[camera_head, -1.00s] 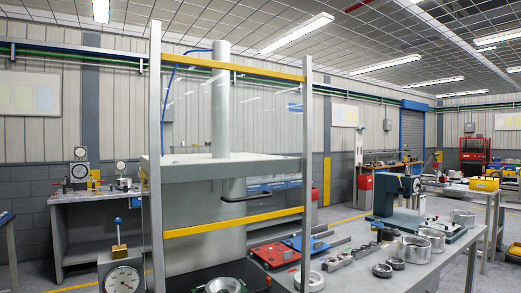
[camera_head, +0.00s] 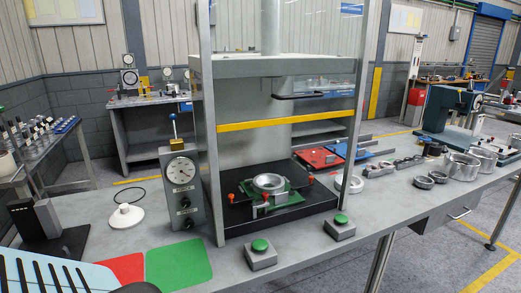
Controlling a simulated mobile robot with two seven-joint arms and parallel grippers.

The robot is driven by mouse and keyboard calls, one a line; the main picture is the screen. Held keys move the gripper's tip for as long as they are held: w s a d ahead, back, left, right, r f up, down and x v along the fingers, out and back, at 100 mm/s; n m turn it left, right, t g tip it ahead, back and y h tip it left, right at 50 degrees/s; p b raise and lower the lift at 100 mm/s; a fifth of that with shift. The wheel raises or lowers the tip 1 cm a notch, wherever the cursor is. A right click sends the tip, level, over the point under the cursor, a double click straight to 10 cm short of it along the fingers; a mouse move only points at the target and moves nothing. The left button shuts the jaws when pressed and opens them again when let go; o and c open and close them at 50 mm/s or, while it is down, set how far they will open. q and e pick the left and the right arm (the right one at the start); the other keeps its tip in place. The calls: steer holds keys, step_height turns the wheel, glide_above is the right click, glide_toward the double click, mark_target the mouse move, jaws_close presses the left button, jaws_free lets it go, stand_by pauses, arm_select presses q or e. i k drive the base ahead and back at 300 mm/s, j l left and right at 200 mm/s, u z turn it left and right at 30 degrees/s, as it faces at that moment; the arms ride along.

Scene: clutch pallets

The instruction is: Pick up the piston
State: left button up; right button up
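I cannot tell for sure which part is the piston. A silver round part (camera_head: 268,182) sits in a green fixture (camera_head: 262,199) on the black base of the press. A white disc with a raised knob (camera_head: 125,216) lies on the bench at left. Neither of my grippers is in view.
The press frame with a yellow bar (camera_head: 286,121) stands mid-bench. A force gauge box (camera_head: 182,188) is beside it, with green-button boxes (camera_head: 261,254) and (camera_head: 340,227) in front. Green (camera_head: 179,263) and red (camera_head: 121,270) mats lie at front left. A blue slotted thing (camera_head: 50,272) fills the lower left corner.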

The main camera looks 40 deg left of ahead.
mark_target(278, 182)
steer(key=j+u, duration=0.1)
steer(key=u, duration=0.3)
steer(key=k+j+u, duration=0.1)
steer(key=u, duration=0.25)
steer(key=j+u, duration=0.1)
steer(key=u, duration=0.3)
